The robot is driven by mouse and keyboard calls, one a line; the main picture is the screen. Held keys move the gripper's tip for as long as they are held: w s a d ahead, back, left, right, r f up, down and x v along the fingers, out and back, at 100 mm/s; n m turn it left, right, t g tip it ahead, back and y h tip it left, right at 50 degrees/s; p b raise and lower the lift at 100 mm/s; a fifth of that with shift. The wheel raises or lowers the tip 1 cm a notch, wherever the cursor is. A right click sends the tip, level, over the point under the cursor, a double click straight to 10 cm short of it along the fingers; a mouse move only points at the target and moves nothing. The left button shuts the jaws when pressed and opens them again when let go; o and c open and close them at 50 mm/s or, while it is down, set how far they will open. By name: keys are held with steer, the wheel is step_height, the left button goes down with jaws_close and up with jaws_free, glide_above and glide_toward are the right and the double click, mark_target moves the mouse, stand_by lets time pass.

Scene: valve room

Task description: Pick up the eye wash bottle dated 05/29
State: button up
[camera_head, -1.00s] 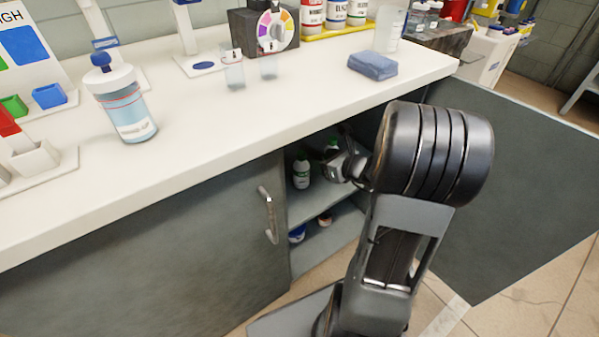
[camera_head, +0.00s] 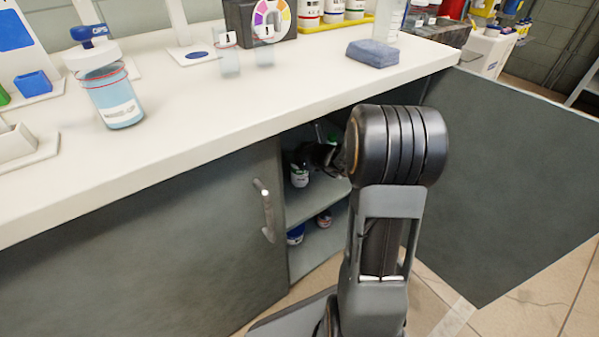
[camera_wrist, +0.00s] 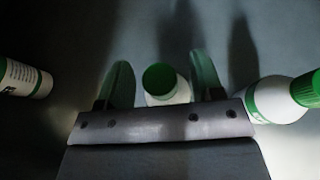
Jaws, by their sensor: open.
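Several white bottles with green parts stand inside the open cabinet; I cannot read a date on any of them. In the wrist view, one green-capped bottle (camera_wrist: 165,86) is between the two fingers of my open gripper (camera_wrist: 163,82). Another green-and-white bottle (camera_wrist: 280,106) is just right of the fingers, and a third white bottle (camera_wrist: 22,78) with print is at the left edge. In the head view my gripper (camera_head: 316,154) is inside the cabinet, mostly hidden by my arm, beside a white bottle (camera_head: 299,174) on the upper shelf.
The white countertop (camera_head: 230,105) runs above the cabinet. The left cabinet door (camera_head: 150,235) is shut and has a metal handle (camera_head: 265,210); the right door (camera_head: 510,190) stands open. The lower shelf holds a blue-lidded container (camera_head: 295,234) and a small jar (camera_head: 324,217).

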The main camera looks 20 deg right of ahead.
steer(key=shift+c, duration=0.4)
jaws_close()
